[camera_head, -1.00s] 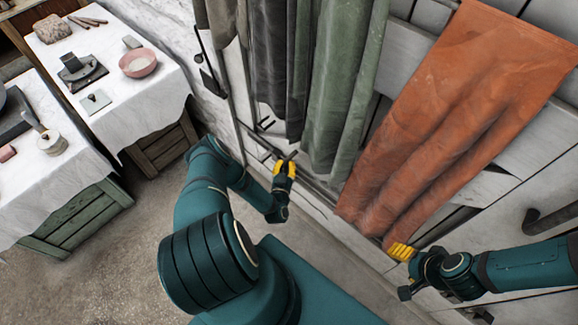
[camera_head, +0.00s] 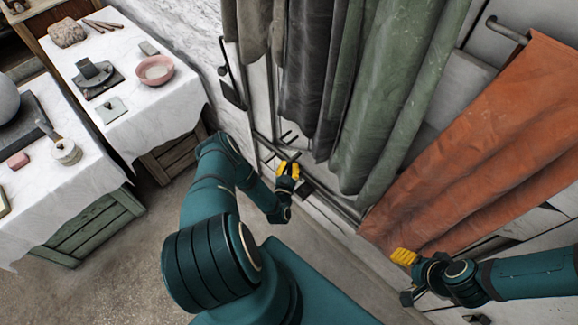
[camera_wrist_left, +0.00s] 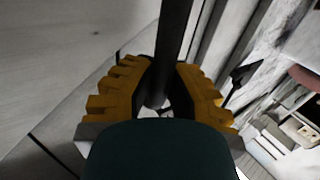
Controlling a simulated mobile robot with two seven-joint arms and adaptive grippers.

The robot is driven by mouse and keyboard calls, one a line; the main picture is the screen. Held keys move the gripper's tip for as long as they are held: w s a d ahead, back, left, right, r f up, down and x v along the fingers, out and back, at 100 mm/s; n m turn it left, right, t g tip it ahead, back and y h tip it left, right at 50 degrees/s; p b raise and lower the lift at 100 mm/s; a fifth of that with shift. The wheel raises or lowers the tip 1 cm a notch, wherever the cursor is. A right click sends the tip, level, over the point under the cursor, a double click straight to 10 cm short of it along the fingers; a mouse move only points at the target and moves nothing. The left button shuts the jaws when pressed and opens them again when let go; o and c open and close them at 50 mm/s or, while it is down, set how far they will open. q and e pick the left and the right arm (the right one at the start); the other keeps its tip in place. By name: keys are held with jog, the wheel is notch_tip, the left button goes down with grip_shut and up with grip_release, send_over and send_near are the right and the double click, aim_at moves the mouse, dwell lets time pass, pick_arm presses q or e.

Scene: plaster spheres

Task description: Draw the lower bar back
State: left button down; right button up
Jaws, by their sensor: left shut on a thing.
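The lower bar, dark and slim, shows at my left gripper (camera_head: 288,171) in the head view, low on the pale wall below the hanging cloths. In the left wrist view a dark round bar (camera_wrist_left: 176,45) runs between the two yellow fingers of my left gripper (camera_wrist_left: 160,95), which is shut on it. The fingers and wrist hide part of the bar. My right gripper (camera_head: 404,257) is at the lower corner of the orange cloth (camera_head: 490,150); whether its fingers are open or shut is unclear.
Grey cloths (camera_head: 305,75) and a green cloth (camera_head: 405,95) hang above the bar. A white-covered table (camera_head: 150,103) on the left carries a pink bowl (camera_head: 153,71) and tools. A second covered table (camera_head: 85,185) stands nearer. The floor (camera_head: 115,265) between is bare.

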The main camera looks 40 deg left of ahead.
pick_arm(q)
jog(key=shift+s+a+f, duration=0.15)
jog(key=shift+s+a, duration=0.15)
jog(key=c, duration=0.9)
grip_release()
jog(key=shift+w+d, duration=0.1)
jog(key=v, duration=0.7)
jog(key=shift+s, duration=0.25)
jog(key=shift+d, duration=0.1)
